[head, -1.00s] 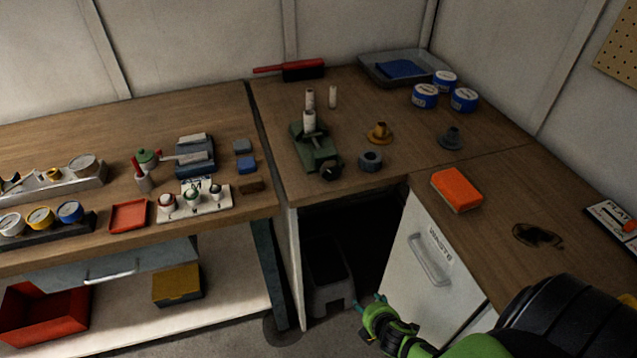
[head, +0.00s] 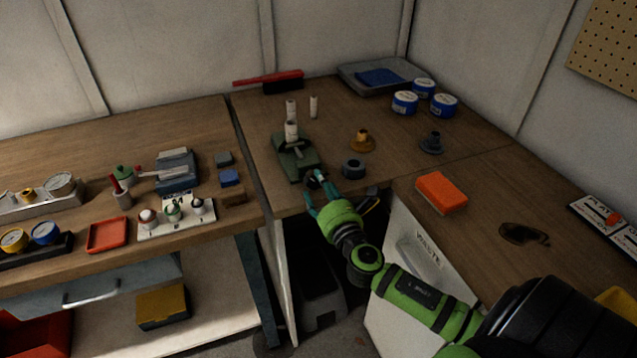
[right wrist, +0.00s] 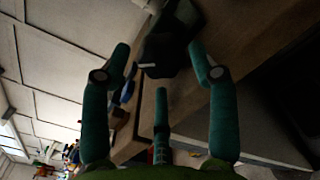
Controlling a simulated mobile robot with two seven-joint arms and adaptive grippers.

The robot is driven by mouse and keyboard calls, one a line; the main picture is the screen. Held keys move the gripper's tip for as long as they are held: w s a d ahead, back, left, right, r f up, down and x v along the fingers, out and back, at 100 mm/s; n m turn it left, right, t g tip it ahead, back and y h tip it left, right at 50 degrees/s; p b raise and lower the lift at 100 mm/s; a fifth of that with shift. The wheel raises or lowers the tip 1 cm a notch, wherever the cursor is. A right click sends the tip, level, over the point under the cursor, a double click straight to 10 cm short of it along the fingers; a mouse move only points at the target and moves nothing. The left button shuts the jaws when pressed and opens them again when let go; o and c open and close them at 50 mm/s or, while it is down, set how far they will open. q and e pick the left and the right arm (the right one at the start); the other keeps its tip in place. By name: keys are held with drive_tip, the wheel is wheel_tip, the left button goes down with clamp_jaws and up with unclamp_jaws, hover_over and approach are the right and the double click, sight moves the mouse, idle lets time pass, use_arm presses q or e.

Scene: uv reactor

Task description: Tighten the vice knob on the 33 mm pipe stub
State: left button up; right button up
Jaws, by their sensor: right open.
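The green vice (head: 294,158) stands near the front edge of the back bench. A white pipe stub (head: 291,131) stands upright in it. The dark knob (head: 312,181) is on the vice's front, partly hidden by my fingers. My right gripper (head: 314,186) is open, its teal fingertips at the knob. In the right wrist view, the open fingers (right wrist: 160,55) spread around the dark vice end (right wrist: 165,50), which shows a pale mark; contact cannot be told. The stub's size cannot be read. My left gripper is not in view.
A grey ring-shaped part (head: 353,167) sits just right of the knob. Brass (head: 362,142) and grey (head: 432,143) flanged parts stand beyond. Another white stub (head: 313,106) stands behind the vice. An orange sponge (head: 441,192) lies on the right bench. Below the bench edge is an open recess.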

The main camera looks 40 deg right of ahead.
drive_tip(key=shift+x, duration=0.8)
drive_tip(key=c, duration=0.9)
drive_tip(key=shift+o, duration=0.2)
drive_tip(key=shift+m, duration=1)
drive_tip(key=o, duration=0.9)
drive_tip(key=shift+c, duration=0.2)
drive_tip(key=shift+s+a, duration=0.15)
drive_tip(key=shift+s, duration=0.3)
drive_tip(key=v, duration=1.1)
